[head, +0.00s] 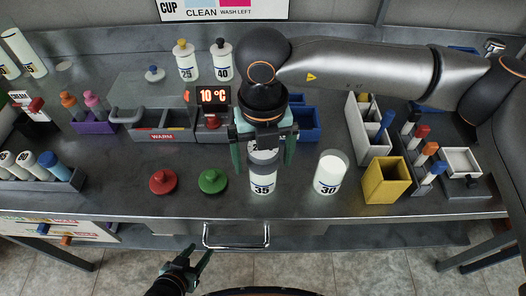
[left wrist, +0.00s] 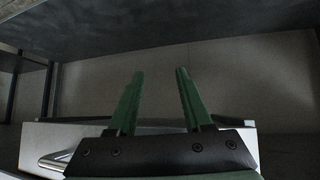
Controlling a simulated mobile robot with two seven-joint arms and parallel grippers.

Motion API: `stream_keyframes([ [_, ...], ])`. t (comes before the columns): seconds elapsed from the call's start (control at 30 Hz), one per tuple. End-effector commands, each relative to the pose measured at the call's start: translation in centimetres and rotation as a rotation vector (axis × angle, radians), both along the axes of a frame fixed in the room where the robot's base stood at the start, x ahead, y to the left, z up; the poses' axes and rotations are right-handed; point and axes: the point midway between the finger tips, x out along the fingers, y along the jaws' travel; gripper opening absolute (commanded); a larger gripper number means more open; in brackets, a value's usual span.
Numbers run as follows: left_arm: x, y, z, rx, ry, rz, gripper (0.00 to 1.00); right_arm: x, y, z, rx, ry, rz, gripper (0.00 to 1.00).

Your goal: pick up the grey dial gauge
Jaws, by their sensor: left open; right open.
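I cannot make out a grey dial gauge for certain in either view; part of the bench is hidden behind my right arm. My right gripper (head: 263,166) is open, pointing down over the bench, with its fingers apart around or in front of white cylinders. A white cylinder marked 35 (head: 263,182) stands below and between those fingers. My left gripper (head: 200,250) is open and empty, low in front of the bench near the drawer handle. In the left wrist view its two green fingers (left wrist: 160,73) are apart with nothing between them.
A cylinder marked 30 (head: 328,178) and a yellow box (head: 385,181) stand right of my right gripper. Red (head: 163,181) and green (head: 213,181) knobbed lids lie left. The drawer handle (head: 236,240) sticks out in front. A grey warm box (head: 162,120) stands behind.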

Motion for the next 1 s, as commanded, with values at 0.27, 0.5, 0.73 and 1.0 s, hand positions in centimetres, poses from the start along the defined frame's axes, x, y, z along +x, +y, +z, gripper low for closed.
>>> stream_keyframes([
  [0.27, 0.03, 0.03, 0.03, 0.0, -0.002, 0.001, 0.5, 0.01, -0.02, -0.8, 0.001, -0.001, 0.0, 1.0],
  [0.5, 0.04, -0.08, 0.06, -0.001, -0.003, -0.001, 0.5, 0.02, -0.03, -0.77, 0.0, 0.0, 0.0, 0.79],
  [0.73, 0.06, -0.21, 0.12, -0.004, -0.003, -0.001, 0.5, 0.02, -0.04, -0.76, 0.0, 0.0, 0.0, 0.53],
  [1.0, 0.11, -0.28, 0.2, -0.006, -0.006, -0.001, 0.5, 0.02, -0.03, -0.75, 0.0, -0.001, 0.0, 0.22],
])
